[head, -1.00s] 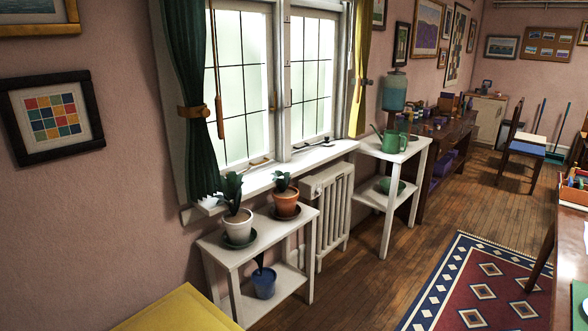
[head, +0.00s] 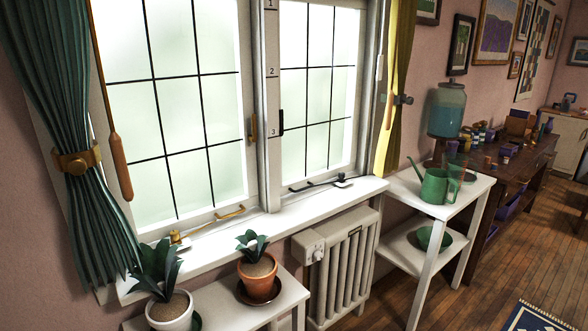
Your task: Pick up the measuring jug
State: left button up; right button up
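A see-through vessel (head: 458,157) stands on the white two-tier stand (head: 474,187), just behind and to the right of a green watering can (head: 437,187). It may be the measuring jug, but it is small and partly hidden by the can, so I cannot tell for sure. No other measuring jug is plain to see. Neither of my grippers shows in the head view.
A green bowl (head: 432,238) sits on the stand's lower shelf. A white radiator (head: 338,270) is left of the stand. A low white table with potted plants (head: 257,272) stands under the window. A dark workbench (head: 520,170) carries several small items. Wood floor is open at right.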

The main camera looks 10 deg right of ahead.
aim_at(454, 163)
jog(key=i+l, duration=0.15)
jog(key=l, duration=0.15)
jog(key=i+l+u, duration=0.1)
jog(key=l, duration=0.25)
jog(key=i+l, duration=0.25)
jog(key=i+l+u, duration=0.15)
jog(key=l, duration=0.25)
jog(key=i+l, duration=0.15)
jog(key=l, duration=0.2)
jog(key=i+l+u, duration=0.1)
jog(key=l, duration=0.25)
jog(key=i+l, duration=0.15)
jog(key=l, duration=0.2)
